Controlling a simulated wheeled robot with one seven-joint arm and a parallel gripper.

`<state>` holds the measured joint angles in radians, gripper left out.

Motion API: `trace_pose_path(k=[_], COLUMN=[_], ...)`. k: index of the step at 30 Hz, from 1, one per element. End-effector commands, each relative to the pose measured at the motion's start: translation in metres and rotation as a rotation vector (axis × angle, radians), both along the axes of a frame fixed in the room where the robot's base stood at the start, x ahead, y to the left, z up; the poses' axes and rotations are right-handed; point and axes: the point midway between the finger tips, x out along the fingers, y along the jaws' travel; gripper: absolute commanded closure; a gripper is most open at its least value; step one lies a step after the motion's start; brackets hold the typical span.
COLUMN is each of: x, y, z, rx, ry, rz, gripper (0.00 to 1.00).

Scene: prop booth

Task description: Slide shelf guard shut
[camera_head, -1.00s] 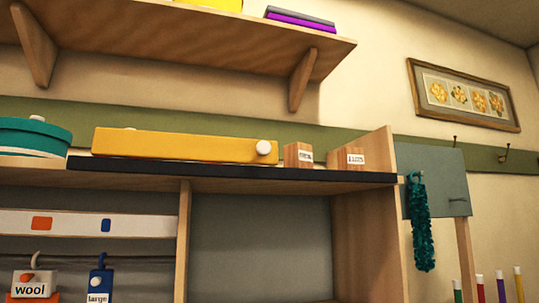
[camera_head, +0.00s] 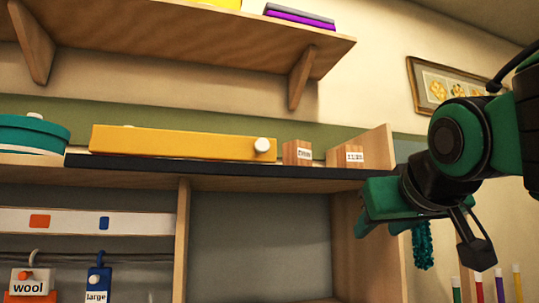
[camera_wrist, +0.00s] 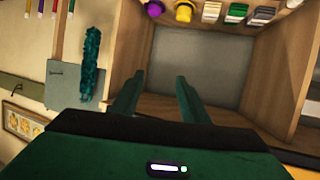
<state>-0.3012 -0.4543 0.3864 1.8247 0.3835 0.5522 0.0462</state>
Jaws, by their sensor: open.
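The shelf guard appears to be the long yellow panel (camera_head: 180,143) standing on the shelf top, with a round white knob (camera_head: 263,145) near its right end. It sits behind a black rail (camera_head: 215,171) along the shelf's front edge. To its right the rail is uncovered by the panel, in front of two wooden blocks. My gripper (camera_head: 380,218) is right of and below the knob, in front of the cubby's right wall, touching nothing I can make out. In the wrist view my gripper (camera_wrist: 158,82) has its two green fingers apart and nothing between them.
Labelled wooden blocks (camera_head: 297,152) (camera_head: 346,156) stand behind the rail. A teal round box (camera_head: 33,135) is at the left. An upper shelf (camera_head: 180,45) overhangs. A teal garland (camera_head: 422,247) hangs behind my gripper. The cubby (camera_head: 260,245) looks empty in the head view.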

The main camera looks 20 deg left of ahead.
Motion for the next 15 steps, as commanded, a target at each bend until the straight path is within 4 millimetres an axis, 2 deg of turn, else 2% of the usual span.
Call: trace_pose_path(k=[1,3,6,10,12,15], x=[-0.019,-0.046,-0.080,-0.111,-0.118,-0.117], y=[0.035,0.071,0.106,0.130,0.135,0.140], z=[0.033,0.071,0.112,0.143,0.151,0.154], rx=[0.029,0.067,0.118,0.161,0.173,0.178], ry=[-0.067,-0.143,-0.222,-0.280,-0.295,-0.300], rz=[0.066,0.139,0.218,0.279,0.293,0.298], gripper=[0.59,0.59,0.59,0.59,0.59,0.59])
